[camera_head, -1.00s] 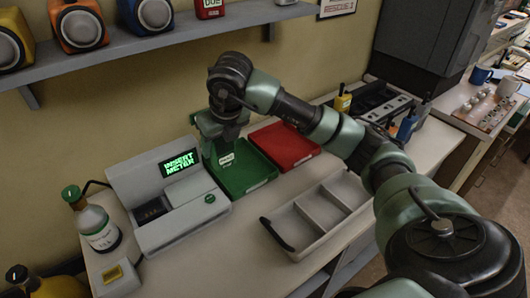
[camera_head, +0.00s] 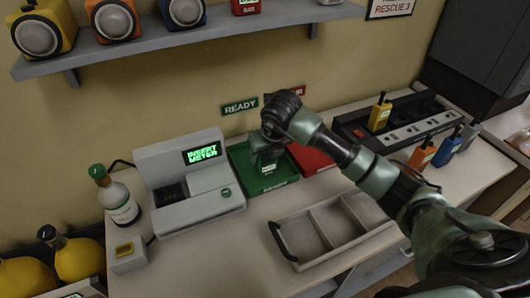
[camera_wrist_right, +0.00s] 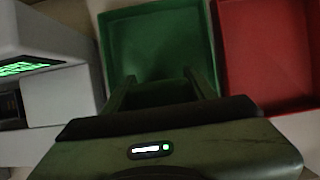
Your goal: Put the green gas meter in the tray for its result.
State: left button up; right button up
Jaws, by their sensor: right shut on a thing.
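My right gripper (camera_head: 268,155) points down over the green tray (camera_head: 243,180) and is shut on the green gas meter (camera_head: 268,169). The meter is mostly hidden by the gripper in the head view; its small white label shows. In the right wrist view the two fingers (camera_wrist_right: 160,88) reach over the green tray (camera_wrist_right: 158,25), with a dark green shape between them. I cannot tell whether the meter touches the tray floor. A green sign reading READY (camera_head: 240,106) is on the wall above this tray. My left gripper is not in view.
The red tray (camera_head: 313,160) adjoins the green one on the right. A grey test station (camera_head: 190,180) reading INSERT METER stands left, beside a gas bottle (camera_head: 119,203). A grey divided tray (camera_head: 335,228) lies in front. Several coloured meters stand near a charger strip (camera_head: 410,128).

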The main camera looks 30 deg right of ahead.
jog(key=shift+f, duration=0.15)
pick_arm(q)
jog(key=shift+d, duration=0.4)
pick_arm(e)
jog(key=shift+f, duration=0.1)
jog(key=shift+f+b, duration=0.15)
jog(key=shift+b, duration=0.15)
jog(key=o, duration=1.6)
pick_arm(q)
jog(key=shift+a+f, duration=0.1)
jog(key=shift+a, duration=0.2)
